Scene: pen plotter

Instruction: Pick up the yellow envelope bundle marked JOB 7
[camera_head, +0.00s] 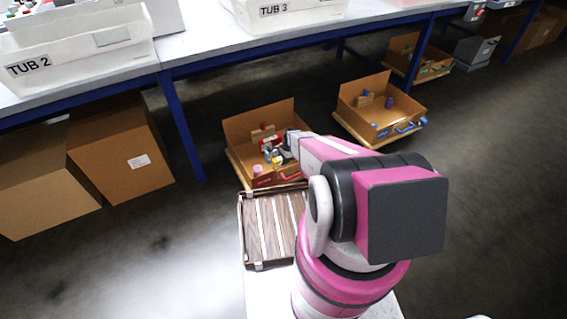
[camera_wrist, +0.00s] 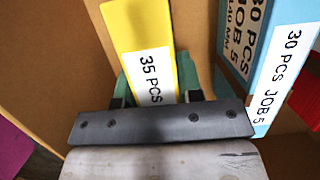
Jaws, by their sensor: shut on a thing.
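The yellow envelope bundle (camera_wrist: 135,25) stands in an open cardboard box in the wrist view. Its white label reads "35 PCS"; the rest of the label is hidden behind my gripper, so no job number shows. My gripper (camera_wrist: 158,88) is shut on this bundle, with a green-padded finger on each side. In the head view, my gripper (camera_head: 287,147) is down in the nearer open box (camera_head: 240,128), and a small yellow patch of the bundle (camera_head: 277,161) shows beside it.
A light blue bundle (camera_wrist: 285,70) marked "30 PCS JOB 5" stands close on the right, with a red item (camera_wrist: 307,100) beyond it. A second open box (camera_head: 362,90) is at right. A table (camera_head: 205,45) with blue legs stands behind. A slatted wooden tray (camera_head: 272,228) is in front.

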